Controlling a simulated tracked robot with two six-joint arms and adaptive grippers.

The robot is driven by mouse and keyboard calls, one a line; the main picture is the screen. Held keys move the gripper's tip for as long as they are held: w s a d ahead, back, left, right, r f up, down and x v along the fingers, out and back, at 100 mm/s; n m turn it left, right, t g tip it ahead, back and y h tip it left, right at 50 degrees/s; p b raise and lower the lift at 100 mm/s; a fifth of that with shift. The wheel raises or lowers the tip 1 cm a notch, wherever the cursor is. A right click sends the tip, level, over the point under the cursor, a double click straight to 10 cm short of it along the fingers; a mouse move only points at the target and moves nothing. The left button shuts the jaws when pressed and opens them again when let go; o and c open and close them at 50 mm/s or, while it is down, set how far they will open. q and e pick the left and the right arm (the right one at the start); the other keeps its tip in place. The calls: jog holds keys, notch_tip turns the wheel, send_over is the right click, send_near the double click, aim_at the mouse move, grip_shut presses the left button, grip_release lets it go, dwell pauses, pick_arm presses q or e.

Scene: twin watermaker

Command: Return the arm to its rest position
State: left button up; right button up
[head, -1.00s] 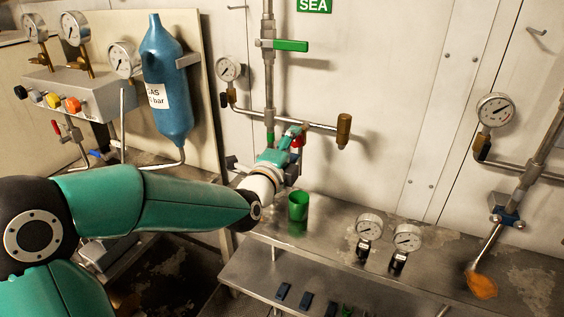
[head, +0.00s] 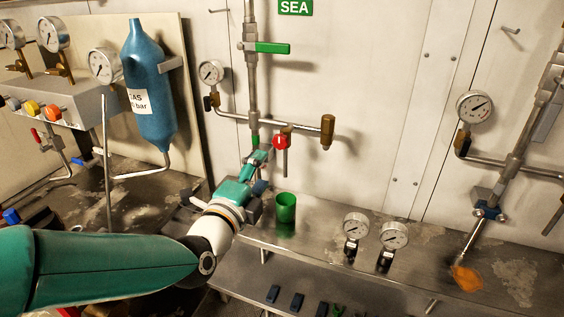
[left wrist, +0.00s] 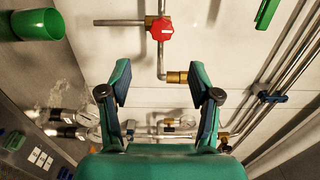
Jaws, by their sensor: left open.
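My left arm comes in from the left in the head view. Its teal gripper (head: 258,160) is in front of the wall pipework, just left of a red valve knob (head: 281,142). In the left wrist view my left gripper (left wrist: 160,90) is open, with two teal fingers apart and nothing between them. The red knob (left wrist: 160,29) is beyond the fingertips there, apart from them. My right gripper does not show.
A green cup (head: 285,208) stands on the steel bench (head: 320,225), right of my left wrist. Two loose gauges (head: 355,228) stand further right. A blue gas bottle (head: 152,85) and a gauge panel are at left. A green-handled valve (head: 272,48) is above.

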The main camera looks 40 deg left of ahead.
pick_arm(q)
jog(key=shift+r, duration=0.1)
jog(key=w+d+f+g+h+p, duration=0.15)
jog(key=d+f+g, duration=0.3)
jog(key=f, duration=0.85)
jog(key=w+d+f+g+h+p, duration=0.1)
jog(key=d+f+g+h+p, duration=0.35)
jog(key=f, duration=0.85)
jog(key=s+d+f+n+g+h, duration=0.1)
jog(key=s+d+f+n+g, duration=0.3)
jog(key=s+d+f+n, duration=0.2)
jog(key=s+d+f+n+g+h, duration=0.1)
jog(key=s+d+f+n+g, duration=0.3)
jog(key=s+f+n, duration=0.7)
jog(key=s+d, duration=0.1)
jog(key=d, duration=0.1)
jog(key=shift+s+d+n, duration=0.25)
jog(key=shift+d+n, duration=0.05)
jog(key=shift+d, duration=0.1)
